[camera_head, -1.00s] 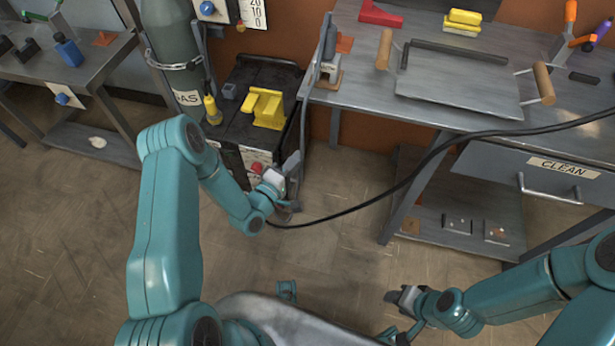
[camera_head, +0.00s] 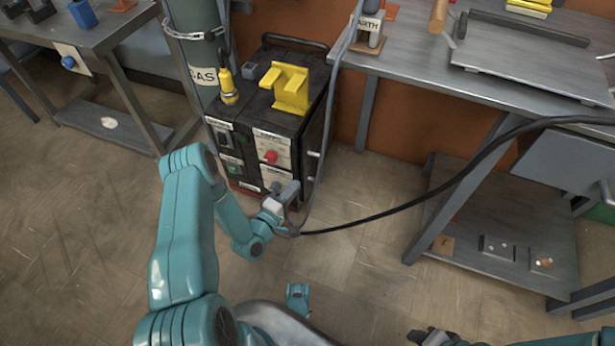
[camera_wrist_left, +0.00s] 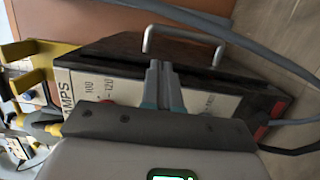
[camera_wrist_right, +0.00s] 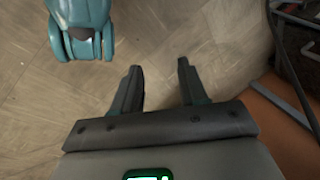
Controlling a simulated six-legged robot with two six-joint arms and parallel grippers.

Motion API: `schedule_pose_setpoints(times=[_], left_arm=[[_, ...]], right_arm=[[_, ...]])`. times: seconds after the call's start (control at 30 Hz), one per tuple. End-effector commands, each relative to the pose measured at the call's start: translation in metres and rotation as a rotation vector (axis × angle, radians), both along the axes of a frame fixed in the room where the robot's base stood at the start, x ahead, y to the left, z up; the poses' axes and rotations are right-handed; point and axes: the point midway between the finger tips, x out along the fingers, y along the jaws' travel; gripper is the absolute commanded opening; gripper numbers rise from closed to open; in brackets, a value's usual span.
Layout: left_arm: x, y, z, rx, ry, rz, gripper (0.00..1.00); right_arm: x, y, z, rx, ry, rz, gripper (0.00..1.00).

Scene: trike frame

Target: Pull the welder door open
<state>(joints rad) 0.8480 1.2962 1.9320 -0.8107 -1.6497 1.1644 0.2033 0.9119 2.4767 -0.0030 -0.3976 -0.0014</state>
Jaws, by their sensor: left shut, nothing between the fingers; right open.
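In the head view, a small part of the handle (camera_head: 314,154) shows on the right side. My left gripper (camera_head: 288,188) is in front of the welder's lower right corner. Its fingers (camera_wrist_left: 158,66) are shut and empty, close to the handle's left leg; I cannot tell whether they touch. My right gripper (camera_wrist_right: 159,68) is open and empty over the floor.
A grey cable (camera_head: 325,130) hangs along the welder's right side, and a black cable (camera_head: 390,207) runs right from near my left gripper. A yellow holder (camera_head: 289,88) sits on the welder. The bench (camera_head: 440,75) stands to the right. Floor in front is open.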

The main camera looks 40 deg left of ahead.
Motion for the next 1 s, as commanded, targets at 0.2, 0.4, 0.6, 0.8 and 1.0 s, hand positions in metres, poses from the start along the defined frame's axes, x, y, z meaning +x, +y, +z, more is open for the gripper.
schedule_pose_setpoints(times=[0.2, 0.4, 0.6, 0.8, 1.0], left_arm=[[0.038, 0.000, -0.001, 0.005, -0.006, -0.006, 0.00], [0.076, 0.001, 0.000, 0.003, -0.005, -0.007, 0.00], [0.097, 0.002, 0.001, 0.002, -0.003, -0.006, 0.00], [0.101, 0.003, 0.002, 0.000, -0.002, -0.004, 0.00], [0.100, 0.003, 0.002, 0.000, -0.001, -0.004, 0.00]], right_arm=[[0.010, -0.002, -0.016, -0.007, -0.033, -0.004, 0.43], [0.021, -0.004, -0.029, -0.014, -0.069, -0.009, 0.43], [0.027, -0.005, -0.036, -0.018, -0.090, -0.011, 0.43], [0.028, -0.006, -0.036, -0.019, -0.095, -0.012, 0.43], [0.028, -0.006, -0.035, -0.019, -0.095, -0.012, 0.43]])
